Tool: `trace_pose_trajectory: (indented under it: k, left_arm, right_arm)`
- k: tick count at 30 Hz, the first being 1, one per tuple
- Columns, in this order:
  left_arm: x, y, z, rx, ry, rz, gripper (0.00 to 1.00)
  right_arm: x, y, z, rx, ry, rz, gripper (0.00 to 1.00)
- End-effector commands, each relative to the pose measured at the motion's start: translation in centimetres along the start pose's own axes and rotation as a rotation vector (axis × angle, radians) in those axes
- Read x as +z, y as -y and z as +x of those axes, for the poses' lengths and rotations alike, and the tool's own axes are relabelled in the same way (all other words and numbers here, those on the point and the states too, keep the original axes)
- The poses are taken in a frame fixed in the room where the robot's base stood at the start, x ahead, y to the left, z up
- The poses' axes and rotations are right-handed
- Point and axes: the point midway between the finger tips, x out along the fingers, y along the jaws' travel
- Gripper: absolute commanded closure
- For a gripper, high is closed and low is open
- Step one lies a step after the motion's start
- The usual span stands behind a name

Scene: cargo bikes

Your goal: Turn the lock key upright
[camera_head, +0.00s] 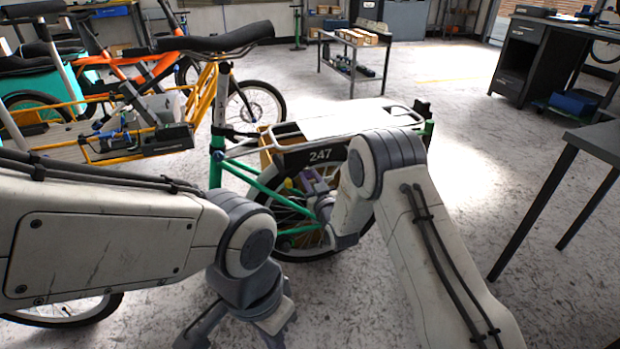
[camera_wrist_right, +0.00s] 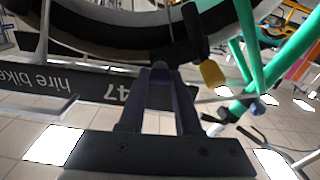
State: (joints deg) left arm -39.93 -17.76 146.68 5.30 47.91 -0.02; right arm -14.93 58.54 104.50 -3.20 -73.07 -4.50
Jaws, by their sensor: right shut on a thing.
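A green-framed hire bike (camera_head: 216,165) marked 247 stands in front of me. My right gripper (camera_head: 310,183) reaches in beside its rear wheel, under the rack. A black lock-like part (camera_wrist_right: 195,32) with a yellow tab (camera_wrist_right: 212,72) is just right of the fingertips. My left gripper (camera_head: 238,335) hangs low at the bottom of the head view, its fingers apart and empty.
The bike's pale rear rack (camera_head: 345,122) is above my right gripper, and the spoked wheel is close by. Orange and yellow cargo bikes (camera_head: 165,70) stand at the back left. A dark table (camera_head: 598,140) is at the right. The floor between is clear.

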Motion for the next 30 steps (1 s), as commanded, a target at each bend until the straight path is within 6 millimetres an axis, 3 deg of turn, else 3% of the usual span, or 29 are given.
trace_pose_trajectory:
  k: [30]
  left_arm:
    - [0.1, 0.1, 1.1, 0.0, 0.0, 0.0, 1.0]
  right_arm:
    - [0.2, 0.4, 0.0, -0.002, 0.0, -0.898, 1.0]
